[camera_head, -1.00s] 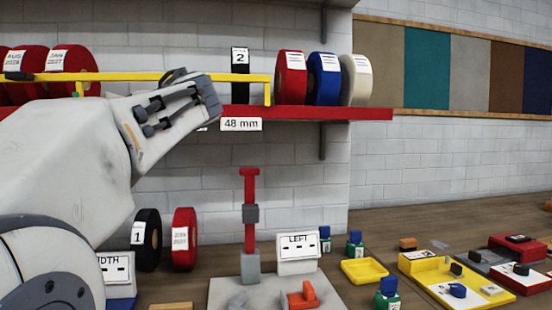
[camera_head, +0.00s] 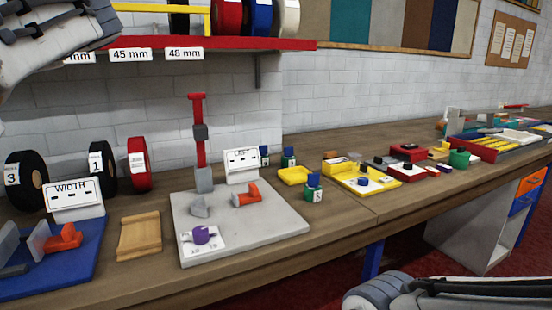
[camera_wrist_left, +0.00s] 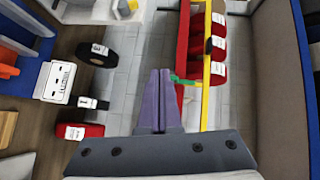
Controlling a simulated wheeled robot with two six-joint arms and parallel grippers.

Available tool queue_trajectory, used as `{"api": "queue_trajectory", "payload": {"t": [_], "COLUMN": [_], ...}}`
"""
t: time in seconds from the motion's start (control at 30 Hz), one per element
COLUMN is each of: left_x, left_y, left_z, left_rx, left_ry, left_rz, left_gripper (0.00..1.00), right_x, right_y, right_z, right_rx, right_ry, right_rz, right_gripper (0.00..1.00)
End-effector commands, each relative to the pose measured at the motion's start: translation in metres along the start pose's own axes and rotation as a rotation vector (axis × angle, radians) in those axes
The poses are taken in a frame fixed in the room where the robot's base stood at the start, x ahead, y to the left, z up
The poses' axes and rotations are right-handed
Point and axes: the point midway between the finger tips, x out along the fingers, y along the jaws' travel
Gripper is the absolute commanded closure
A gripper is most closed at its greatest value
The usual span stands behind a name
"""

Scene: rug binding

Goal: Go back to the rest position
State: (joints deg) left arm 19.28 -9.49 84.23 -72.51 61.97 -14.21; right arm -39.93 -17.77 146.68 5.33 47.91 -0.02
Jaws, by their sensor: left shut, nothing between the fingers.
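My left gripper (camera_head: 98,28) is at the top left of the head view, partly cut off by the frame, in front of the shelf's left part. In the left wrist view its fingers (camera_wrist_left: 160,85) are together with nothing between them. The red shelf (camera_head: 200,46) and its yellow rail (camera_head: 160,8) are beyond it; I cannot tell the exact gap. A grey and black part of my right arm (camera_head: 430,290) shows at the bottom right; whether its jaws are open is unclear.
A yellow tray (camera_head: 295,175) and more fixtures stand along the bench to the right. The air above the bench is clear.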

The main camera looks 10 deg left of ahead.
Motion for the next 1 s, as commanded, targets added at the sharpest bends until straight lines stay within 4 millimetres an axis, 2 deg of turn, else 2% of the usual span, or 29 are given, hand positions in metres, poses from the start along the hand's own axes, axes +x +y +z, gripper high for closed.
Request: {"api": "queue_trajectory", "payload": {"t": [0.07, 0.27, 0.37, 0.57, 0.67, 0.77, 0.87, 1.0], "left_x": [0.001, -0.005, -0.009, -0.029, -0.045, -0.069, -0.103, -0.171], "left_y": [0.000, 0.028, 0.044, 0.090, 0.121, 0.161, 0.212, 0.296], "left_z": [0.001, -0.015, -0.023, -0.049, -0.063, -0.077, -0.089, -0.089], "left_rx": [0.000, 0.003, 0.005, 0.015, 0.023, 0.038, 0.061, 0.113], "left_ry": [-0.002, 0.050, 0.078, 0.159, 0.209, 0.266, 0.330, 0.408], "left_rz": [0.000, 0.069, 0.109, 0.225, 0.303, 0.403, 0.537, 0.769], "left_gripper": [1.00, 1.00, 1.00, 1.00, 1.00, 1.00, 1.00, 1.00], "right_x": [0.000, 0.000, 0.000, 0.000, 0.000, 0.000, 0.000, 0.000], "right_y": [0.000, 0.000, 0.000, 0.000, 0.000, 0.000, 0.000, 0.000], "right_z": [0.000, 0.000, 0.000, 0.000, 0.000, 0.000, 0.000, 0.000], "right_rx": [0.000, 0.000, 0.000, 0.000, 0.000, 0.000, 0.000, 0.000], "right_ry": [0.000, 0.000, 0.000, 0.000, 0.000, 0.000, 0.000, 0.000], "right_rz": [0.000, 0.000, 0.000, 0.000, 0.000, 0.000, 0.000, 0.000], "right_gripper": [0.10, 0.10, 0.10, 0.10, 0.10, 0.10, 0.10, 0.10]}}
